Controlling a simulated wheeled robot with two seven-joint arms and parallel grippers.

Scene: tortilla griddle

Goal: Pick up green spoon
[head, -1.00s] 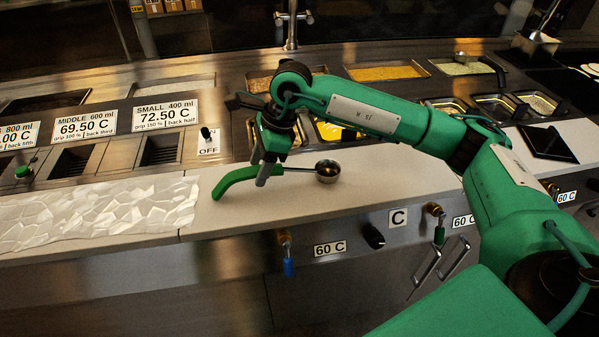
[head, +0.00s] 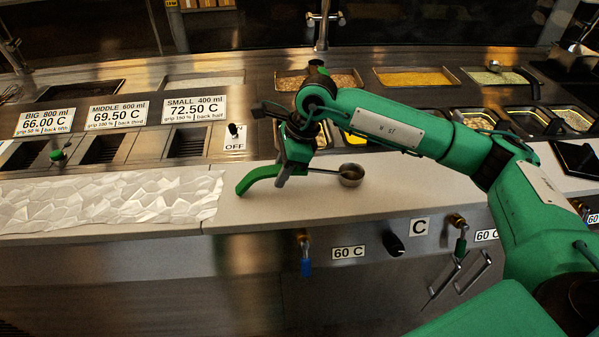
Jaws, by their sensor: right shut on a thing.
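The green spoon has a curved green handle (head: 257,178), a thin dark shaft and a round metal bowl (head: 351,174). It lies at or just above the light counter, and I cannot tell whether it touches. My right gripper (head: 283,178) comes down from above and is shut on the green spoon, where the handle meets the shaft. The gripper hides that part of the spoon. My left gripper is not in view.
The light counter (head: 400,195) is clear in front of the spoon. A white textured slab (head: 110,200) lies to the left. Another ladle (head: 495,66) rests at the back right. Knobs (head: 393,245) line the front.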

